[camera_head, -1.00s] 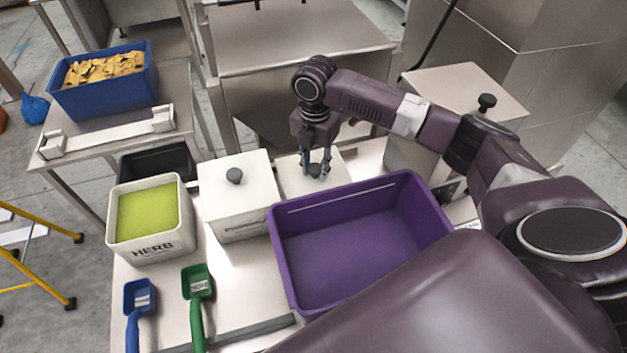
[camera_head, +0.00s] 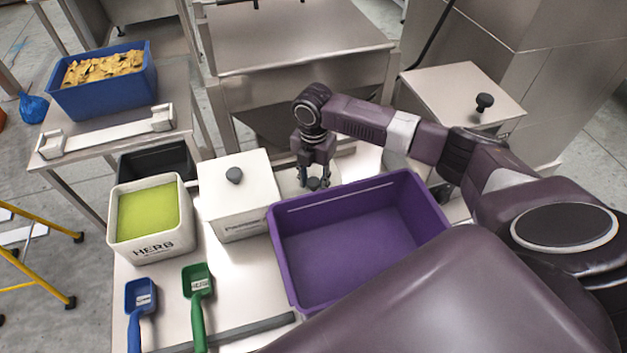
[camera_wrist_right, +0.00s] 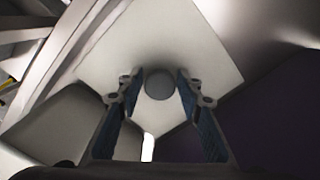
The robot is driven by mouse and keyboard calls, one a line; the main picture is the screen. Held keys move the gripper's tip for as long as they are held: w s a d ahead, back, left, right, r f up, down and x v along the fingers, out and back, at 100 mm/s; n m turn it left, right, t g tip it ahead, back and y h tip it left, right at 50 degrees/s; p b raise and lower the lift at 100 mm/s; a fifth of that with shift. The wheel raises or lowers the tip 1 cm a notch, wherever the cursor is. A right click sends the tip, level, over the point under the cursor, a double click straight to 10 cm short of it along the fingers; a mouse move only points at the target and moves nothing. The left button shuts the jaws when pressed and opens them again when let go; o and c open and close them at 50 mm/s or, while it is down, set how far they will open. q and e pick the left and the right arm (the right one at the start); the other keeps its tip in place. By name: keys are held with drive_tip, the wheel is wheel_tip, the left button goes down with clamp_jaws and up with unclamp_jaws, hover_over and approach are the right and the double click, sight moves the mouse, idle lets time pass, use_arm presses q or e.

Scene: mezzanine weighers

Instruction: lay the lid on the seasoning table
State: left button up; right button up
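The pale square lid (camera_wrist_right: 205,45) with a round knob (camera_wrist_right: 158,85) fills the middle of the right wrist view. In the head view its dark knob (camera_head: 314,183) shows between the fingertips, and the purple bin hides the lid's near part. My right gripper (camera_head: 314,178) points down, its fingers on either side of the knob, with narrow gaps visible in the wrist view. The lid appears to lie low on the steel seasoning table (camera_head: 240,275), behind the purple bin; its contact with the top is hidden. My left gripper is not in view.
The purple bin (camera_head: 290,262) stands just in front of the lid. A lidded white box (camera_head: 238,188) is close on the left, then the herb tub (camera_head: 150,245) and a black bin (camera_head: 155,160). Blue (camera_head: 140,300) and green (camera_head: 197,300) scoops lie in front.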

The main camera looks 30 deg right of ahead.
sight(313, 181)
drive_tip(key=shift+o, duration=0.7)
drive_tip(key=shift+r, duration=0.3)
wheel_tip(313, 181, up, 12)
drive_tip(key=b, duration=0.1)
drive_tip(key=shift+f, duration=0.15)
